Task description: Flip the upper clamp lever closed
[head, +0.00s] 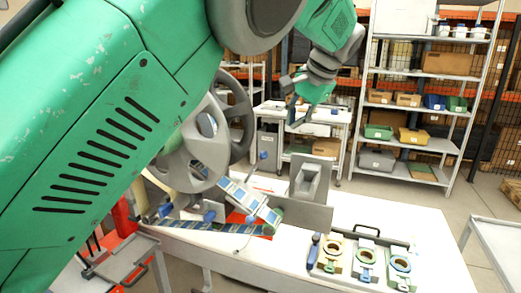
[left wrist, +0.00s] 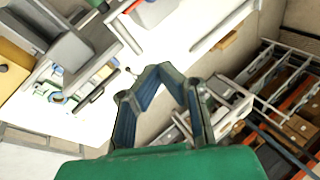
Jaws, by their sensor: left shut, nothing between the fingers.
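My left gripper (head: 298,116) hangs in the air above the back of the white table in the head view, with its dark fingers pointing down. In the left wrist view its blue-lined fingers (left wrist: 164,70) come together at the tips, with nothing between them. The reel fixture (head: 195,150), with a grey wheel (head: 238,112) and blue knobs, stands on the table, partly hidden by my green arm. A blue knob on a stem (head: 263,156) sticks up at its right; I cannot tell whether it is the upper clamp lever. The gripper is apart from the fixture.
A grey bracket (head: 310,180) stands on the white table (head: 365,222). A tray (head: 365,262) with several ring-shaped parts is at the front right. Shelving (head: 415,140) with bins stands behind.

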